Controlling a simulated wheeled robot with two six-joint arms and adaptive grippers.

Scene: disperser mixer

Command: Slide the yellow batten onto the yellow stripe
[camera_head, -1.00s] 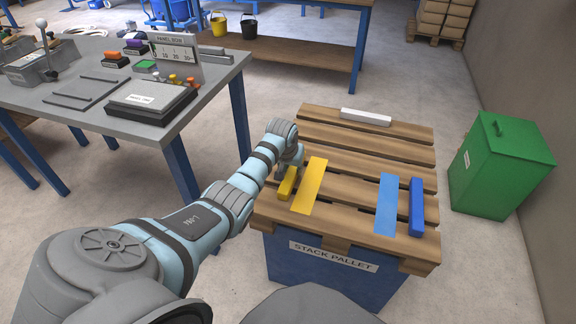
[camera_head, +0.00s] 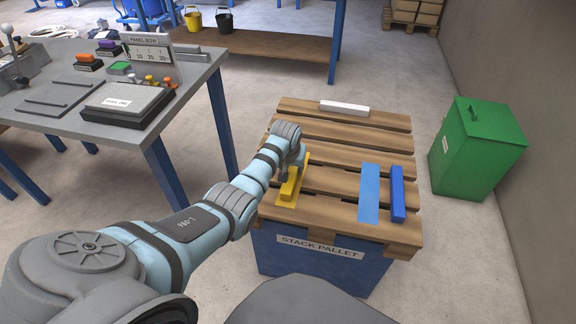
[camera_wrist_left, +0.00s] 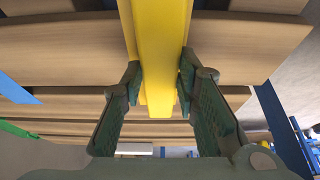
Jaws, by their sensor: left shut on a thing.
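The yellow batten (camera_head: 289,187) lies on the pallet top, over the yellow stripe (camera_head: 303,175). The stripe shows along the batten's right side and past its near end. My left gripper (camera_head: 288,174) reaches down from above at the batten's far part, its fingers partly hidden by the wrist. In the left wrist view, its two fingers (camera_wrist_left: 160,85) are shut on the batten (camera_wrist_left: 158,50), one on each side. How exactly the batten lines up with the stripe is hard to tell. My right gripper is not in view.
The slatted pallet (camera_head: 335,185) also carries a blue stripe (camera_head: 369,195) and a blue batten (camera_head: 397,194) at the right, and a white batten (camera_head: 344,108) at the far edge. A grey bench (camera_head: 60,122) stands left. A green bin (camera_head: 477,150) stands right.

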